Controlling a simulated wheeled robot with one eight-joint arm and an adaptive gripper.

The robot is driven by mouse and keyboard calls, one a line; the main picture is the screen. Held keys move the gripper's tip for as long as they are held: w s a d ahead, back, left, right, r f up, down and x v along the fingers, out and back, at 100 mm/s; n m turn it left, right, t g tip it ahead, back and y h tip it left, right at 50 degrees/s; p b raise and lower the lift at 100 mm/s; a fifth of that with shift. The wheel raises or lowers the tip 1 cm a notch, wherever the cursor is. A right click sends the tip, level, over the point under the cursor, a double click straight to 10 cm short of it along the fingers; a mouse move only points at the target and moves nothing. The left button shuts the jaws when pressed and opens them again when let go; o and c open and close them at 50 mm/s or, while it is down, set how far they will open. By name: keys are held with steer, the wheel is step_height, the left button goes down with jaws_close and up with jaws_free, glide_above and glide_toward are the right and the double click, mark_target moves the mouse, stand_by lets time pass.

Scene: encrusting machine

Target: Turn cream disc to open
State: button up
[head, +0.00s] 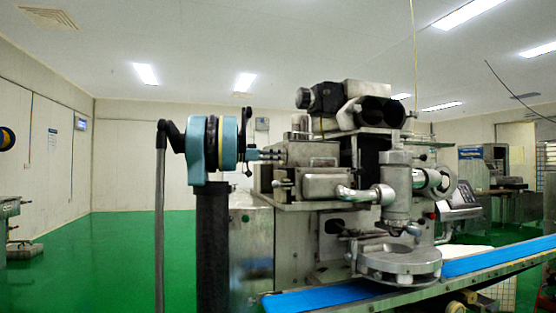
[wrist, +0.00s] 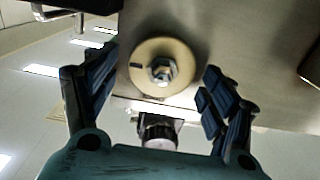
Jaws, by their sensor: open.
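The cream disc (wrist: 143,83) is round, with a metal hex nut at its centre and a short dark mark on its left side. It is mounted on a grey metal panel (wrist: 235,30). My gripper (wrist: 160,72) is open, with one blue-padded finger left of the disc and the other right of it. Gaps show between both fingers and the disc. In the head view, my gripper (head: 270,154) reaches the left side of the machine (head: 310,185). I cannot make out the disc in that view.
A dark cylindrical part (wrist: 158,130) shows just below the disc in the wrist view. A blue conveyor belt (head: 325,298) runs along the machine's front.

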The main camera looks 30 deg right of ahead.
steer(key=shift+c, duration=0.4)
steer(key=c, duration=0.9)
steer(key=shift+d, duration=0.3)
steer(key=shift+a, duration=0.2)
steer(key=shift+a+n, duration=0.1)
steer(key=shift+n, duration=0.3)
steer(key=shift+c, duration=0.2)
steer(key=n, duration=1.7)
steer(key=shift+w+f, duration=0.35)
